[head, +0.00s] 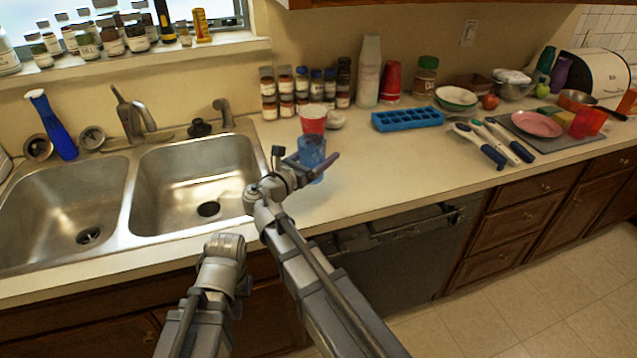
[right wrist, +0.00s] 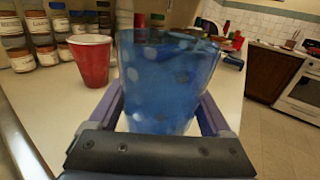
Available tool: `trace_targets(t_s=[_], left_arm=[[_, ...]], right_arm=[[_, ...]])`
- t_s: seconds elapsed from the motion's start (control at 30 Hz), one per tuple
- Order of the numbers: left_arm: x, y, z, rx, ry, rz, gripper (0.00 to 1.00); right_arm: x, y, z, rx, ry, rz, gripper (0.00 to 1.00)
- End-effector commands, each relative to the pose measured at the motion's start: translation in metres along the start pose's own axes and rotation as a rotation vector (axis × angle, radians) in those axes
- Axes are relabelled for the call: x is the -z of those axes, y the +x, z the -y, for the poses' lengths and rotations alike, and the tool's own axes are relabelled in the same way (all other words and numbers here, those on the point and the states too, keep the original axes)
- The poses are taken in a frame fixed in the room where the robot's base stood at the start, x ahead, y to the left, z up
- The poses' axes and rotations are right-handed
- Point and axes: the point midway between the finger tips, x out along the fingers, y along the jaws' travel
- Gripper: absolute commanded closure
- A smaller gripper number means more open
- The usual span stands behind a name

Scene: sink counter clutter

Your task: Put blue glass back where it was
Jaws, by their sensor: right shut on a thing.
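The blue glass (head: 312,150) is upright at the counter's front, right of the sink. It is see-through with pale spots and fills the middle of the right wrist view (right wrist: 168,75). My right gripper (head: 314,167) is shut on it, with a purple finger on each side in the wrist view (right wrist: 165,108). I cannot tell whether its base touches the counter. My left arm shows at the lower left of the head view, but its gripper fingers are not visible.
A red cup (head: 313,119) stands just behind the glass, with spice jars (head: 300,92) behind it. A blue ice tray (head: 407,119) lies to the right. The double sink (head: 197,180) is at the left. Counter between the glass and the peelers (head: 480,145) is clear.

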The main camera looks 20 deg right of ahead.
Motion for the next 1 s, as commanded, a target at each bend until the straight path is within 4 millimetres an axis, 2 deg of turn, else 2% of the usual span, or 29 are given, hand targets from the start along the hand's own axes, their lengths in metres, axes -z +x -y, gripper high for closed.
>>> trace_targets(t_s=[0.03,0.07,0.37,0.7,1.0], left_arm=[[0.001,0.016,-0.002,0.000,0.000,0.000,1.00],[0.001,0.019,-0.002,0.000,0.000,0.000,1.00],[0.001,0.024,-0.002,0.000,0.000,0.000,1.00],[0.004,0.060,-0.006,0.000,0.001,0.000,1.00],[0.003,0.058,-0.005,0.000,0.001,0.000,1.00]], right_arm=[[0.016,0.000,0.000,0.000,0.000,0.001,0.88],[0.019,0.000,-0.001,0.000,0.000,0.001,0.88],[0.024,0.000,-0.001,0.001,0.000,0.001,0.88],[0.060,0.000,-0.002,0.001,0.000,0.001,0.88],[0.058,0.000,-0.002,0.001,0.000,0.001,0.88]])
